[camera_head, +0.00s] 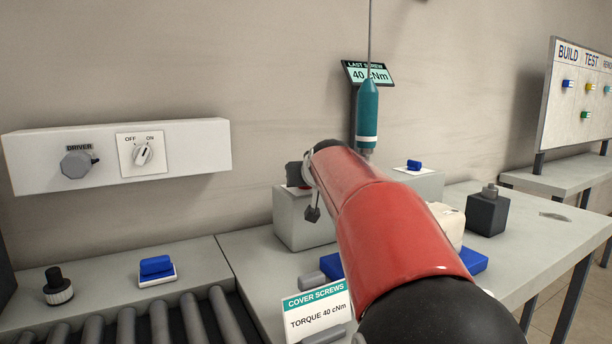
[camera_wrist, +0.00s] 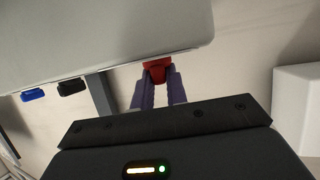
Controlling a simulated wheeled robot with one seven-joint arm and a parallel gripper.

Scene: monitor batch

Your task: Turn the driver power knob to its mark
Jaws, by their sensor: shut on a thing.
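The driver power knob (camera_head: 143,154) is a pale round dial with a dark line, on a white plate marked OFF and ON. Its line appears to tilt up and right, toward ON. The plate is on the white wall box at the left in the head view. My gripper (camera_wrist: 157,78) is shut on a small red thing (camera_wrist: 157,70) in the wrist view; I cannot tell what it is. The knob is not seen in the wrist view. In the head view my arm hides most of the gripper, well to the right of the knob.
A grey round connector (camera_head: 76,164) marked DRIVER sits left of the knob. A teal screwdriver (camera_head: 367,112) hangs on a cable behind my arm. A COVER SCREWS sign (camera_head: 318,312) stands in front. The wall between the box (camera_head: 215,150) and the screwdriver is clear.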

